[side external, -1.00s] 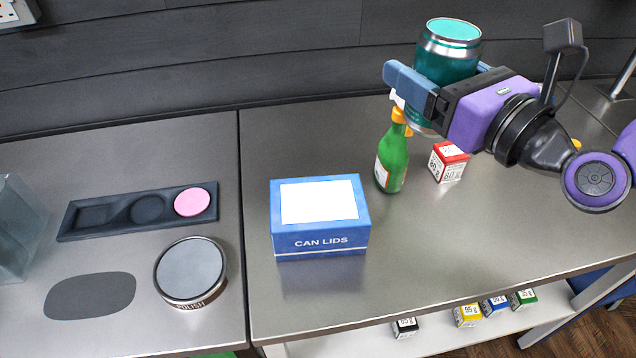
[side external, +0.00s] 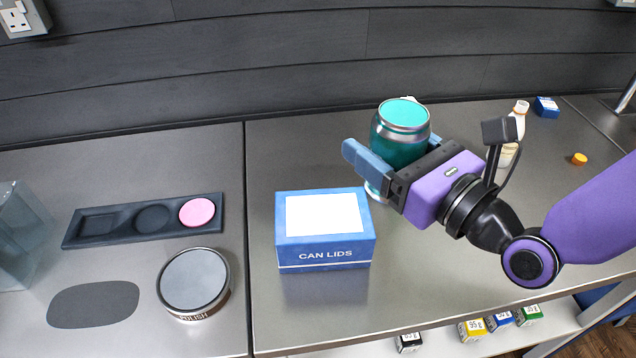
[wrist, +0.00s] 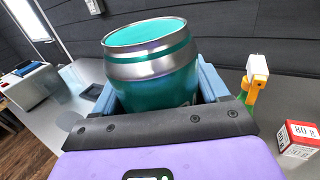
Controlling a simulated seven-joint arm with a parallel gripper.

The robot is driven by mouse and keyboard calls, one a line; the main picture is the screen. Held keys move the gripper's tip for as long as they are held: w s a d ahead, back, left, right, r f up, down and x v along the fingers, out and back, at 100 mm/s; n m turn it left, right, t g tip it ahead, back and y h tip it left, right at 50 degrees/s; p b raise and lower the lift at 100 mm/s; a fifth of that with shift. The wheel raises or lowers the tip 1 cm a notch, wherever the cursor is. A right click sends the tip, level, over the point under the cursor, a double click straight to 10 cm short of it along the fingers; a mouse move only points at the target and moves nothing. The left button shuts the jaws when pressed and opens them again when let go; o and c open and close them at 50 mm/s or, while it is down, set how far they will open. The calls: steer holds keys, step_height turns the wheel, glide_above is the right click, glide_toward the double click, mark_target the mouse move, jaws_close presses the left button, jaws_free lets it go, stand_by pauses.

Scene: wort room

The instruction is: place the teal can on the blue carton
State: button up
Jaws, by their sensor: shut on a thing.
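The teal can (side external: 395,150) has a silver band and a teal top. It stands roughly upright between the fingers of my gripper (side external: 388,172), which is shut on it. In the wrist view the can (wrist: 150,80) fills the space between the blue fingers of my gripper (wrist: 158,100). The blue carton (side external: 325,249), marked CAN LIDS, sits on the steel bench with a white panel on its top. The can is behind and to the right of the carton in the side view, apart from its top. The can's lower part is partly hidden by my gripper.
A black tray (side external: 118,222) with a pink disc (side external: 197,212) and a polish tin (side external: 194,280) lie left of the carton. The carton's top is clear.

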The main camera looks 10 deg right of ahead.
steer(key=shift+w+a+f, duration=1.15)
steer(key=shift+a+f, duration=0.1)
steer(key=shift+f, duration=0.6)
steer(key=shift+w+a+f, duration=1.1)
steer(key=shift+a+f, duration=0.1)
steer(key=shift+f, duration=0.65)
steer(key=shift+w+a+f, duration=1.15)
steer(key=shift+a+f, duration=0.1)
steer(key=shift+f, duration=0.6)
steer(key=shift+f, duration=0.2)
steer(key=o, duration=1.3)
steer(key=shift+o, duration=0.2)
steer(key=shift+r, duration=0.1)
steer(key=shift+s+d, duration=0.1)
steer(key=shift+s, duration=0.1)
steer(key=v, duration=1.1)
steer(key=shift+s, duration=0.25)
